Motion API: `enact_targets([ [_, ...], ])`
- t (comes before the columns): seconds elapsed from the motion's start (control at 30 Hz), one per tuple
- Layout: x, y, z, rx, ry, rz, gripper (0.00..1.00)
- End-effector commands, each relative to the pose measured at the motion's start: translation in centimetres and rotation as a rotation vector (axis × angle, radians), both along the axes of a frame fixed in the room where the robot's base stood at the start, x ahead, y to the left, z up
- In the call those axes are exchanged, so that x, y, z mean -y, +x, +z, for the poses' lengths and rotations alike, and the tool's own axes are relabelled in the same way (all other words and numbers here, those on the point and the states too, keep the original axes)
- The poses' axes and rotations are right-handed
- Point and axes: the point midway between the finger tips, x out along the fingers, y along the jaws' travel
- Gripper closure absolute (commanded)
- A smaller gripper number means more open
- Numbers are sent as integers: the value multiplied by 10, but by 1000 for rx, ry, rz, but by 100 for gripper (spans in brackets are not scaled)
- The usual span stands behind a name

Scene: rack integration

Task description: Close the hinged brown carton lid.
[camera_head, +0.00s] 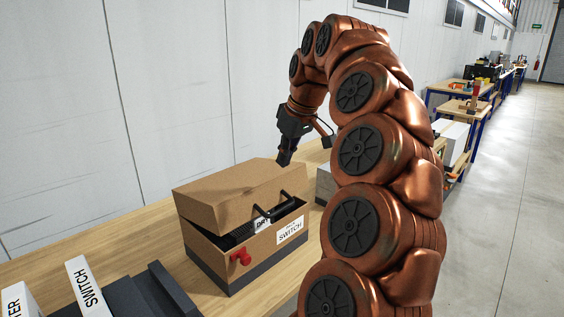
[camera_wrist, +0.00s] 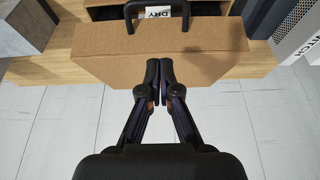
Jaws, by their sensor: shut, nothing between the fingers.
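The brown carton (camera_head: 245,262) stands on the wooden table with a "SWITCH" label and a red knob on its sides. Its hinged lid (camera_head: 222,194) is partly open, tilted over the box, with a dark gap showing along the near side. The lid also shows in the wrist view (camera_wrist: 210,50), with a black handle (camera_wrist: 132,12) at its edge. My gripper (camera_head: 284,160) is above the far right part of the lid, pointing down. In the wrist view its fingertips (camera_wrist: 159,66) are together and empty over the lid; I cannot tell if they touch it.
Dark equipment with a "SWITCH" label (camera_head: 88,287) lies left of the carton on the table (camera_head: 60,250). A grey box (camera_head: 325,185) stands behind its right side. A wall rises behind the table. Open floor (camera_head: 500,220) lies to the right.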

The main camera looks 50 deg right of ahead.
Motion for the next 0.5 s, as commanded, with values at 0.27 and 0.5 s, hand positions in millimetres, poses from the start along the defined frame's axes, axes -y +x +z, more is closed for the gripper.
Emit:
enact_targets([
  [0.27, -1, 10, -24, -4, 0, 3, 100],
  [0.5, -2, 19, -47, -5, 2, 4, 100],
])
